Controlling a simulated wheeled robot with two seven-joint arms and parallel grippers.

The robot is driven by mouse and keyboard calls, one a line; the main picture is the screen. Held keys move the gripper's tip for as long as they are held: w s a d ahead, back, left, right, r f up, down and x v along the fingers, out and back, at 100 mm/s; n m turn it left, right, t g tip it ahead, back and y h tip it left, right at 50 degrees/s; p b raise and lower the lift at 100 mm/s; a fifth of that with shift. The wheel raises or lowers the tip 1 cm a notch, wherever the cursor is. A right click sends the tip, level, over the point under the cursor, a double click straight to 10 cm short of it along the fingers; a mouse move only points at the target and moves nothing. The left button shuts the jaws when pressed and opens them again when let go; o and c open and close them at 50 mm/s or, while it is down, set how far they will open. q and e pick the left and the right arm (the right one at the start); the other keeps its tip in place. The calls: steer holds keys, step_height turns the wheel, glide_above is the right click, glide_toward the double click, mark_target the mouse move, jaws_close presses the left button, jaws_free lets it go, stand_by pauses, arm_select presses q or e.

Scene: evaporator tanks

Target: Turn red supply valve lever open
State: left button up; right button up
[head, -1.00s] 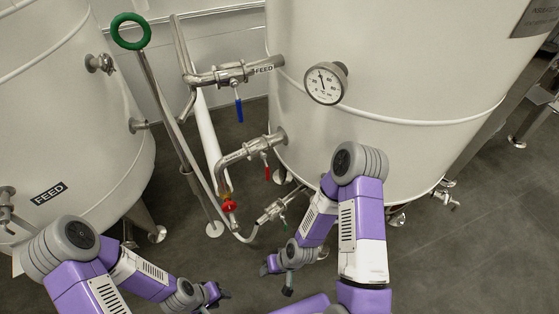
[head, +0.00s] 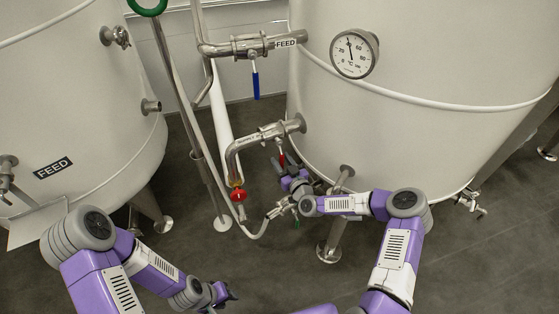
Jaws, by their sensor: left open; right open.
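The red lever (head: 281,159) hangs down from the valve on the lower steel pipe (head: 262,135), which joins the right tank. My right gripper (head: 281,169) is open beside the lower part of the lever, which it partly hides. I cannot tell whether the fingers touch the lever or stand around it. My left gripper (head: 229,294) is open and empty, low in the picture, well away from the pipes.
A blue lever (head: 255,84) hangs on the upper FEED pipe. A red round knob (head: 237,195) and a small steel valve (head: 279,208) sit below. A dial gauge (head: 354,53) is on the right tank (head: 450,60); the left tank (head: 70,100) stands opposite.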

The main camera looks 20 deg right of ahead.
steer(key=shift+x, duration=1)
steer(key=shift+s, duration=0.1)
steer(key=shift+c, duration=0.2)
jaws_close()
